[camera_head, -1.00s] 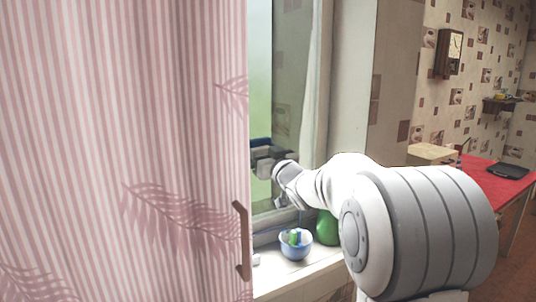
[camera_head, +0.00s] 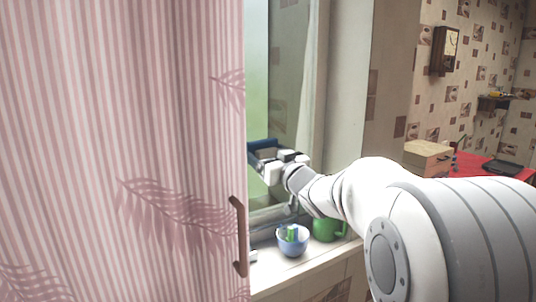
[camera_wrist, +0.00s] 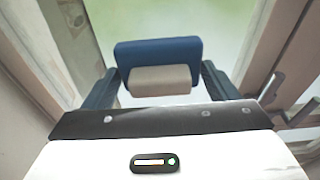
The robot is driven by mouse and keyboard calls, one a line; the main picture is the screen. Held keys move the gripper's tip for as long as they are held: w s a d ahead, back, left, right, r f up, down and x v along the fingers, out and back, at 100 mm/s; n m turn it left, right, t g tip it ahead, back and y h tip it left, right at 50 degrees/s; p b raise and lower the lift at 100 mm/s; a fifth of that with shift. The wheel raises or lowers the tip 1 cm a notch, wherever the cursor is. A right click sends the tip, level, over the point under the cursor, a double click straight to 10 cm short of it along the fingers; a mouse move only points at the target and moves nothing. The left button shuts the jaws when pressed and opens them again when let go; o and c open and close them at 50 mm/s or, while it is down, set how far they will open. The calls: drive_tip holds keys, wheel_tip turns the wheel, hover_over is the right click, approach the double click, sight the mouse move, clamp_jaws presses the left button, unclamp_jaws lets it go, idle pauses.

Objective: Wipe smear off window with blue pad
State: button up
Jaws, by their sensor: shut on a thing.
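My gripper (camera_head: 268,158) is shut on the blue pad (camera_wrist: 158,51), by the pad's beige grip block (camera_wrist: 160,81). The wrist view shows one finger on each side of the block. The pad's blue face points away from me, toward the window pane (camera_wrist: 228,18). The pane also shows in the head view (camera_head: 257,75), pale green and hazy. I cannot tell whether the pad touches the glass. No distinct smear can be made out. Part of the window is hidden behind a pink striped panel in the head view.
The striped panel (camera_head: 120,120) with a brown handle (camera_head: 239,236) fills the left. On the sill (camera_head: 285,272) below my arm stand a blue bowl (camera_head: 292,243) with colored items and a green mug (camera_head: 325,229). A wooden box (camera_head: 428,158) and red table (camera_head: 472,163) are at right.

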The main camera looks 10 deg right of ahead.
drive_tip(key=shift+r+v, duration=0.1)
drive_tip(key=shift+v, duration=0.65)
drive_tip(key=shift+r+v, duration=0.15)
drive_tip(key=shift+v, duration=0.6)
drive_tip(key=shift+s, duration=0.1)
